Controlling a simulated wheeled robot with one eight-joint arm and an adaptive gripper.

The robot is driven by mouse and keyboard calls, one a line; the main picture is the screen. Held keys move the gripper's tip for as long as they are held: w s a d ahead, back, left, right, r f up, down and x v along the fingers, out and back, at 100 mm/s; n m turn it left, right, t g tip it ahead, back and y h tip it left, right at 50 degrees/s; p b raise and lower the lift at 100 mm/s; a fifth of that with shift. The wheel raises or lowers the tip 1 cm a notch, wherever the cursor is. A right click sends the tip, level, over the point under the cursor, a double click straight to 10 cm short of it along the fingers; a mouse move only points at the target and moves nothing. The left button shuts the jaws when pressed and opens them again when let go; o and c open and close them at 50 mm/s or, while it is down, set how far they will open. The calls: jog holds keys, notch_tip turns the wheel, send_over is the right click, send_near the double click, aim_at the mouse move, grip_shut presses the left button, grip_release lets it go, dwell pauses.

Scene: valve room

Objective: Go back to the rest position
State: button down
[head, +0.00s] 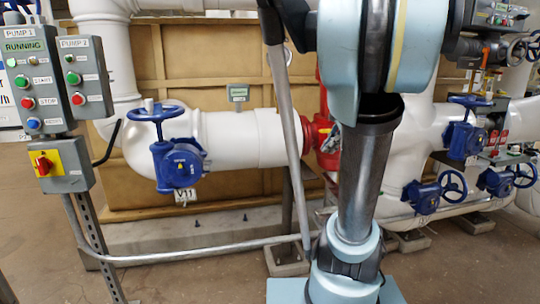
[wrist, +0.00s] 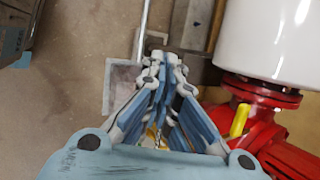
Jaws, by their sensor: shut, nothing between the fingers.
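My gripper (wrist: 160,66) shows in the wrist view, its blue-grey fingers drawn together at the tips with nothing held. Below it is grey-brown floor with a pale square foot plate. A red pipe fitting (wrist: 265,95) with a yellow handle (wrist: 239,121) lies to its right, beneath a white pipe (wrist: 272,40). Whether the fingers touch anything is not clear, but no contact shows. In the head view my arm stands in the middle foreground and hides part of the pipework; my gripper cannot be made out there.
A control box (head: 35,87) labelled RUNNING stands at left. A blue valve (head: 178,160) tagged V11 sits on a large white pipe (head: 235,138). A red fitting (head: 322,132) shows beside my arm. Several blue valves (head: 464,138) are at right. A grey rail (head: 200,250) crosses low in front.

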jog(key=s+a+f+n+g+h, duration=0.2)
jog(key=s+f+n+h, duration=0.2)
jog(key=s+f+n, duration=1.1)
jog(key=s+f, duration=0.3)
jog(key=s, duration=0.1)
jog(key=shift+a+h, duration=0.15)
jog(key=shift+h, duration=0.15)
